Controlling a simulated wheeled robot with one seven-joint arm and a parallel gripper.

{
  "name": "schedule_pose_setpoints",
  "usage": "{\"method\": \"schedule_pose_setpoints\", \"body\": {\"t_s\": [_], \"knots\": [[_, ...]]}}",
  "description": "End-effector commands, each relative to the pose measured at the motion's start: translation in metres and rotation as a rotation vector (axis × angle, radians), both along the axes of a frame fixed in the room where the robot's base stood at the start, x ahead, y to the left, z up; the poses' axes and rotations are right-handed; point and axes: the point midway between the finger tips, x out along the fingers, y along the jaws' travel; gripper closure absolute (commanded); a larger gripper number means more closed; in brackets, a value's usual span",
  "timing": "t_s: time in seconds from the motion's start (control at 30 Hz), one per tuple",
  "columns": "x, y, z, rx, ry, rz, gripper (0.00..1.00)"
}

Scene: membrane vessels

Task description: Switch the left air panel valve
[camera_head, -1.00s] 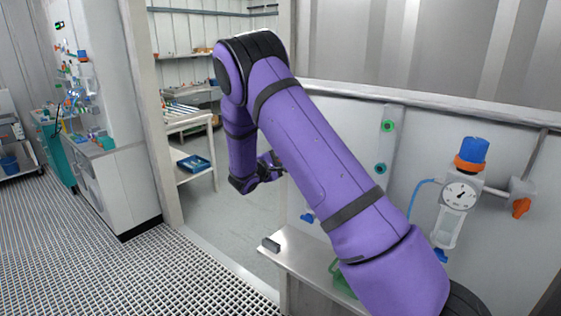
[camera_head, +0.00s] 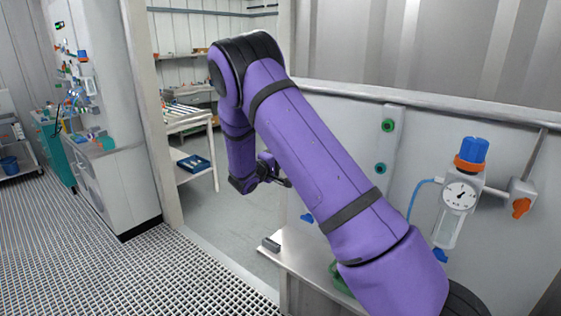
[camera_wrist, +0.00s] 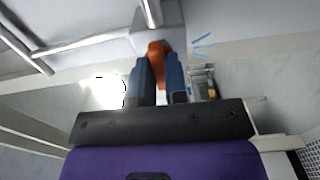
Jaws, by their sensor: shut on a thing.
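In the wrist view, an orange valve handle (camera_wrist: 156,49) sits between the two blue-grey fingers of my gripper (camera_wrist: 160,72), which is shut on it. A grey valve body (camera_wrist: 173,12) with a pipe (camera_wrist: 151,10) lies just beyond the handle. In the head view, my gripper (camera_head: 283,179) is small and far off, at the left end of the panel (camera_head: 410,130). My purple arm crosses the middle of that view and hides the valve that I hold.
A second orange valve handle (camera_head: 521,207) hangs at the right of the panel, beside a pressure gauge (camera_head: 460,195) with a blue knob (camera_head: 473,151). A metal ledge (camera_head: 300,262) runs below. Open floor lies to the left.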

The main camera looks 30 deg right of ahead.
Motion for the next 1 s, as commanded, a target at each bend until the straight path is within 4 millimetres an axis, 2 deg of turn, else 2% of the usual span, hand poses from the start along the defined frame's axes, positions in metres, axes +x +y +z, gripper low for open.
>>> {"method": "schedule_pose_setpoints", "body": {"t_s": [0.3,0.33,0.4,0.43,0.77,0.87,1.0], "knots": [[0.0,0.001,-0.002,0.003,0.0,0.0,1.0],[-0.001,0.001,-0.002,0.003,0.0,0.0,0.82],[0.0,0.001,-0.001,0.003,0.0,0.001,0.66],[0.0,0.001,-0.001,0.002,0.0,0.001,0.61],[-0.001,0.003,0.0,0.001,-0.001,0.001,0.61],[-0.004,0.013,0.0,0.001,-0.001,0.003,0.61],[-0.012,0.035,-0.001,0.002,0.001,0.004,0.61]]}}
